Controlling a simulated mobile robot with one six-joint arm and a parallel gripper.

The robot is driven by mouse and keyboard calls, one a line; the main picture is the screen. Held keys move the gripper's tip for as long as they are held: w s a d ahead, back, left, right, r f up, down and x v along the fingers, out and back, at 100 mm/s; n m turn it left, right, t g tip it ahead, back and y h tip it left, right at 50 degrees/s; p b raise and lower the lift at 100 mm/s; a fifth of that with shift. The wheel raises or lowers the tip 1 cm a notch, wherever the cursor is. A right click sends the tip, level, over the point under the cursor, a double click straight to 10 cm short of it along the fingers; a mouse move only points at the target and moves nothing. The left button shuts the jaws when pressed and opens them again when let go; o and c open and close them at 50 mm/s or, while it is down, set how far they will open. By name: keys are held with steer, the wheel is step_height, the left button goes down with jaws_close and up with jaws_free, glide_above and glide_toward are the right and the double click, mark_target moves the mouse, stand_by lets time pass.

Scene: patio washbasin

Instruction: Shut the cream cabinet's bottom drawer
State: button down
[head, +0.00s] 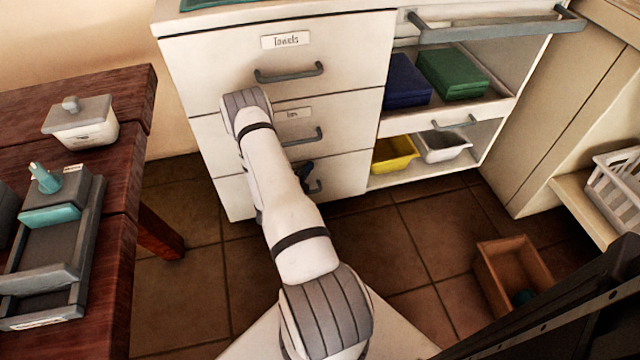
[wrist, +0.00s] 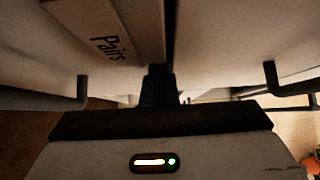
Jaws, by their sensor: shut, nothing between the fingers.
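The cream cabinet (head: 200,60) has a stack of three drawers on its left side. The bottom drawer (head: 345,175) is the lowest front, with a grey handle (head: 316,187). It looks almost in line with the fronts above, and my arm hides much of it; I cannot tell whether a small gap is left. My gripper (head: 306,168) is a small dark shape at the bottom drawer, beside its handle. In the wrist view my gripper (wrist: 158,75) is shut and empty, with its tips close to the drawer fronts near a dark seam; contact is unclear.
The top drawer reads "Towels" (head: 285,41). A label reading "Pairs" (wrist: 107,47) shows in the wrist view. Open shelves at right hold a yellow bin (head: 393,155) and folded cloths. A wooden table (head: 120,150) stands left; a brown box (head: 510,275) sits on the floor right.

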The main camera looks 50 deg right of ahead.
steer(key=shift+w+d+r, duration=0.1)
steer(key=shift+d+r, duration=0.05)
steer(key=shift+d, duration=0.45)
steer(key=s+p+v, duration=0.3)
steer(key=v, duration=1)
steer(key=shift+f, duration=0.25)
steer(key=shift+d, duration=0.15)
